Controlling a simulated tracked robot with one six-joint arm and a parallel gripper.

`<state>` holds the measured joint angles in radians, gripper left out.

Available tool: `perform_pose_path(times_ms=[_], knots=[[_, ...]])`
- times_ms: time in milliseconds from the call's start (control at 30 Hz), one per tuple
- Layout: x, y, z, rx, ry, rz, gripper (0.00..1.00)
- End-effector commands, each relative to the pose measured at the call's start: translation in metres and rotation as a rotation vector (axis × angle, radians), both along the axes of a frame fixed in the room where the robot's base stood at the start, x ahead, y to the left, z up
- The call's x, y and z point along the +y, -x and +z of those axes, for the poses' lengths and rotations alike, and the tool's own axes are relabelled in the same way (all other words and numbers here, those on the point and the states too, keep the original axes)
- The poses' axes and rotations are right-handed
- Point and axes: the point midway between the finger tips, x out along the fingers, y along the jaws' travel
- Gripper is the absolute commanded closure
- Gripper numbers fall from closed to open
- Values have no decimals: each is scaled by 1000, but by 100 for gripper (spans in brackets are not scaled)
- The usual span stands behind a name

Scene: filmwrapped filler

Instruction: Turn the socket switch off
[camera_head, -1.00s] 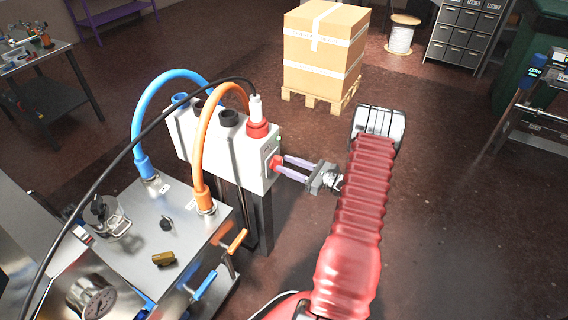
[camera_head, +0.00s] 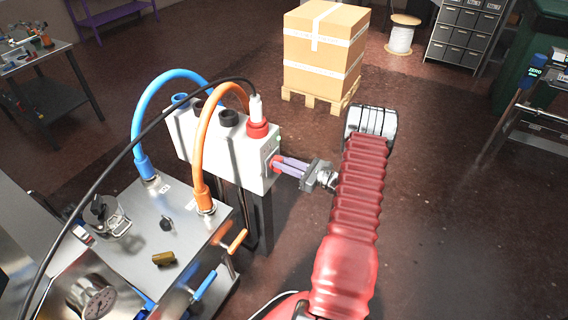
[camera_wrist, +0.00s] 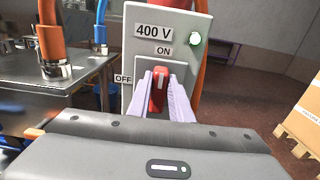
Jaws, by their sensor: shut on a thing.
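The socket box (camera_head: 232,150) is a white-grey block on a dark post beside the steel cabinet. Its end panel (camera_wrist: 166,27) reads "400 V", with "ON" above the switch and "OFF" to its lower left. The red switch handle (camera_wrist: 158,90) stands close to upright in the wrist view, its white mark near the top. A green lamp (camera_wrist: 194,39) is lit at the panel's upper right. My gripper (camera_head: 279,164) is shut on the red switch, with a pale finger on each side of it.
A red plug (camera_head: 257,129) with a black cable sits on top of the box. Blue (camera_head: 139,122) and orange (camera_head: 198,150) hoses arch to the steel cabinet (camera_head: 130,235). A carton on a pallet (camera_head: 318,97) stands behind. The floor to the right is open.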

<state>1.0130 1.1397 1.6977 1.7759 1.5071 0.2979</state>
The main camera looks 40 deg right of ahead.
Motion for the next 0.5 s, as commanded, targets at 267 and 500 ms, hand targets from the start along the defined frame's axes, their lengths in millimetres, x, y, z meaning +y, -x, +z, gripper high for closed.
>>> perform_pose_path(times_ms=[267,500], knots=[[-2,0,0,-2,5,-3,100],[-1,1,0,-16,48,-4,100]])
